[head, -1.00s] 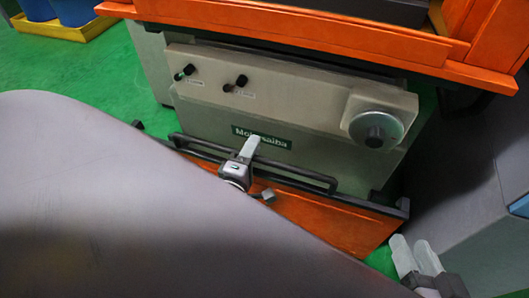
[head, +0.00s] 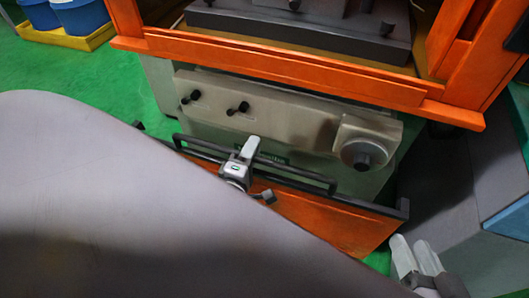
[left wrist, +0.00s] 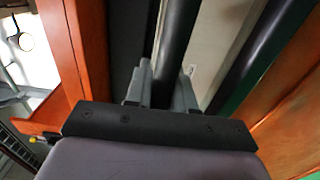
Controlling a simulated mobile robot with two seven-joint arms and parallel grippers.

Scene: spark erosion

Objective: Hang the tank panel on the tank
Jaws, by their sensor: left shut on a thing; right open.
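The tank panel (head: 335,222) is an orange plate with a black top edge and a long black bar handle (head: 298,178). My left gripper (head: 250,148) is shut on this handle and holds the panel in front of the machine, below the tank (head: 270,62). The left wrist view shows the black bar (left wrist: 172,60) between the grey fingers. The tank is an orange frame above, with its front rim showing. My large grey arm link hides the panel's lower left. My right gripper (head: 415,252) is open and empty at lower right, beside the panel's right end.
The machine's beige front (head: 270,115) has two black knobs and a round dial (head: 364,153) sticking out under the tank. A dark block (head: 300,32) stands inside the tank. A grey cabinet (head: 470,210) is at right. Blue bins (head: 80,15) stand in a yellow tray at upper left.

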